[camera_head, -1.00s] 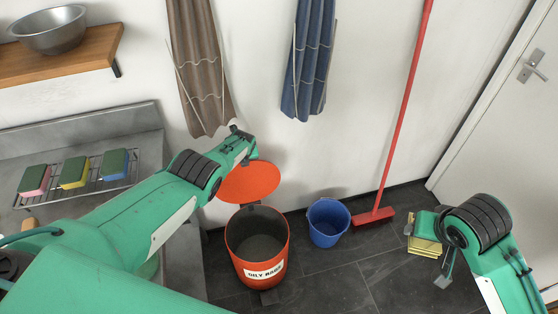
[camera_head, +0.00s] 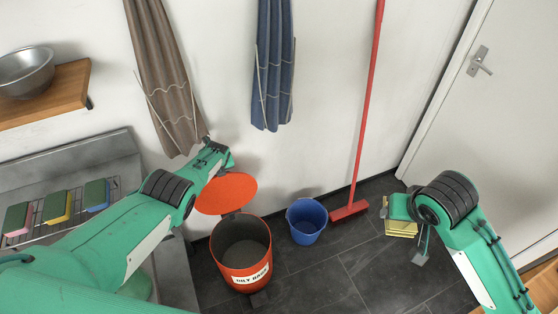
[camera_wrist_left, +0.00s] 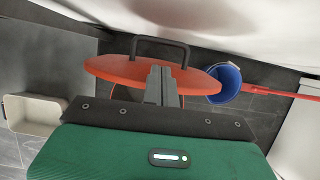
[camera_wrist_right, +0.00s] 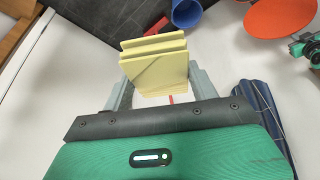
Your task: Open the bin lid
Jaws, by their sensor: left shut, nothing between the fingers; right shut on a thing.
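The red oily-rags bin (camera_head: 241,268) stands on the floor with its mouth open and a grey inside showing. Its orange-red lid (camera_head: 226,194) is raised at the back of the rim, tilted up toward the wall. In the left wrist view the lid (camera_wrist_left: 110,68) has a black handle (camera_wrist_left: 160,46). My left gripper (camera_head: 212,148) is by the lid's upper edge; its fingers (camera_wrist_left: 163,85) are shut and empty, overlapping the lid in view. Whether they touch it I cannot tell. My right gripper (camera_wrist_right: 160,90) is shut on a yellow layered block (camera_wrist_right: 155,65), well right of the bin.
A blue bucket (camera_head: 306,222) stands right of the bin, with a red broom (camera_head: 352,208) leaning on the wall beyond. Aprons (camera_head: 272,70) hang above. A metal counter with a rack of sponges (camera_head: 60,205) is at the left. A door (camera_head: 470,110) is at the right.

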